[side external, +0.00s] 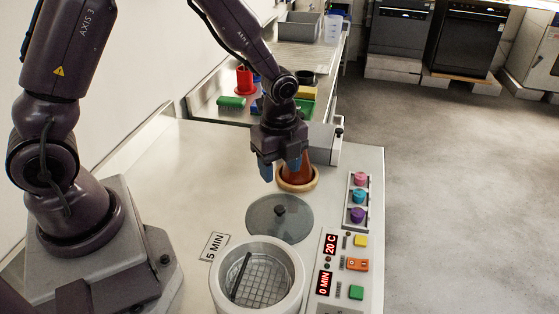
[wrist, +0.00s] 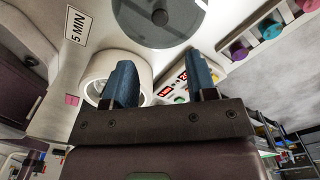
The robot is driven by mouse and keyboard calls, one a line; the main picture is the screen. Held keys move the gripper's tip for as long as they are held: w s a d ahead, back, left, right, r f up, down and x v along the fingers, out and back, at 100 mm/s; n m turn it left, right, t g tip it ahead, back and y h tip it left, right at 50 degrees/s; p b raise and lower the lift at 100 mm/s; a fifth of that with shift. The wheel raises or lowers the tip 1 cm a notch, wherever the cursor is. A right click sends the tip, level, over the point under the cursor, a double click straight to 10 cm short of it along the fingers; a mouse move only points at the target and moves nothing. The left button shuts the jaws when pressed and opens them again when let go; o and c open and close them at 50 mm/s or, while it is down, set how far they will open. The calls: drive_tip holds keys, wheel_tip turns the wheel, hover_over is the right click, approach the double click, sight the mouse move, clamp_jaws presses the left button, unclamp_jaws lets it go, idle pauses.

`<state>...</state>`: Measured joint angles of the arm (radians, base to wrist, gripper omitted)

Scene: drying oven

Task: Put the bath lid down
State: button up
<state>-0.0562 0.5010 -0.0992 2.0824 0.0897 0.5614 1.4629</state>
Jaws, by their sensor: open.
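The bath lid (side external: 272,230), a grey disc with a black knob, appears to lie flat on the pale worktop just behind the bath. It also shows at the top of the wrist view (wrist: 185,25). My gripper (side external: 280,172) is open and empty, above and behind the lid and apart from its knob. Its two blue fingers (wrist: 163,80) stand wide apart in the wrist view. The white round bath (side external: 218,290) is uncovered, with a wire grid and a dark rod inside. In the wrist view the bath (wrist: 97,72) is partly hidden by a finger.
A reddish-brown vessel (side external: 299,172) in a tan ring stands right behind my fingers. A control panel (side external: 328,252) with displays and buttons lies right of the bath. Three coloured knobs (side external: 358,197) are at the right edge. A "5 MIN" label (side external: 214,246) lies left of the lid.

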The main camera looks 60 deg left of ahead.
drive_tip(key=s+r+n+t, duration=0.1)
drive_tip(key=s+r+n, duration=0.1)
drive_tip(key=r+n, duration=0.35)
drive_tip(key=s+r+n+t, duration=0.1)
drive_tip(key=s+r+n, duration=0.1)
drive_tip(key=r, duration=0.6)
drive_tip(key=s+a+r+n+t, duration=0.1)
drive_tip(key=s+r+n+t, duration=0.2)
drive_tip(key=s+r+n, duration=0.5)
drive_tip(key=s+n, duration=0.2)
drive_tip(key=s, duration=0.1)
drive_tip(key=shift+s+r+t, duration=0.2)
drive_tip(key=shift+r+t, duration=0.05)
drive_tip(key=shift+t, duration=0.05)
